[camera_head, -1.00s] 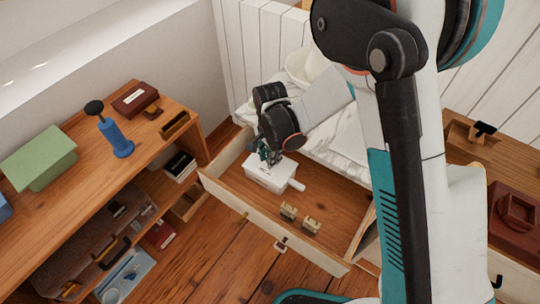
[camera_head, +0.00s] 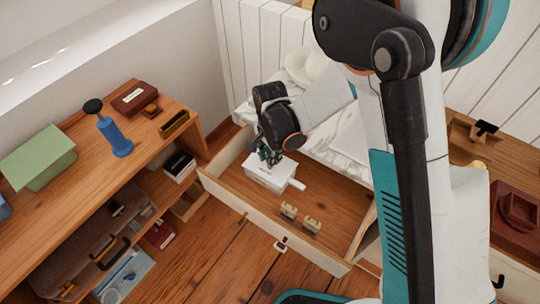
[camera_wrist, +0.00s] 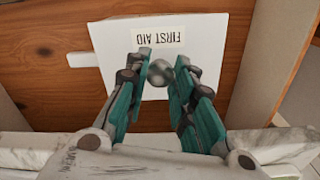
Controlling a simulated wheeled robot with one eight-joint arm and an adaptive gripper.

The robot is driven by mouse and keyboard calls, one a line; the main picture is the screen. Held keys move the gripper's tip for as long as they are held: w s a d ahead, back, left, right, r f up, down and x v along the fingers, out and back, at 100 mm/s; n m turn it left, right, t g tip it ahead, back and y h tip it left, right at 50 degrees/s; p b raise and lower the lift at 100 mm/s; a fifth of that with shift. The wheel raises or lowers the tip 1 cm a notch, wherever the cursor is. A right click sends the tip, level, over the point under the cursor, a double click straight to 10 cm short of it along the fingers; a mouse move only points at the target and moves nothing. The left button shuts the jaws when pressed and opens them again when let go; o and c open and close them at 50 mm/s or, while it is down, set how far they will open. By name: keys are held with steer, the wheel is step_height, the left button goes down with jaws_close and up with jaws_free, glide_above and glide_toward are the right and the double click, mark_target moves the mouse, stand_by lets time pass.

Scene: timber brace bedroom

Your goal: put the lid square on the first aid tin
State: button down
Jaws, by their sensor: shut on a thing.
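The white first aid tin (camera_head: 262,185) sits in the open wooden drawer, near its left end, with a white tab sticking out to the right. Its white lid (camera_head: 275,170) shows over it at the top. In the wrist view the lid (camera_wrist: 205,80) fills the middle, with a "FIRST AID" label upside down and a round grey knob. My gripper (camera_wrist: 163,62) is shut on the lid's knob; in the head view my gripper (camera_head: 268,157) is above the tin. The lid hides most of the tin in the wrist view. I cannot tell whether the lid is fully seated or square.
The drawer's front wall (camera_head: 262,225) and side walls surround the tin closely on the left. A shelf unit (camera_head: 85,185) with a green box stands at the left. Pale bedding lies behind the drawer.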

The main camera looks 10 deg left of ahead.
stand_by(0.4)
steer(key=c, duration=1.3)
jaws_free()
steer(key=shift+o, duration=0.6)
steer(key=o, duration=0.4)
steer(key=shift+c, duration=0.2)
steer(key=shift+r+p, duration=2)
steer(key=shift+r, duration=1.5)
steer(key=shift+c, duration=0.2)
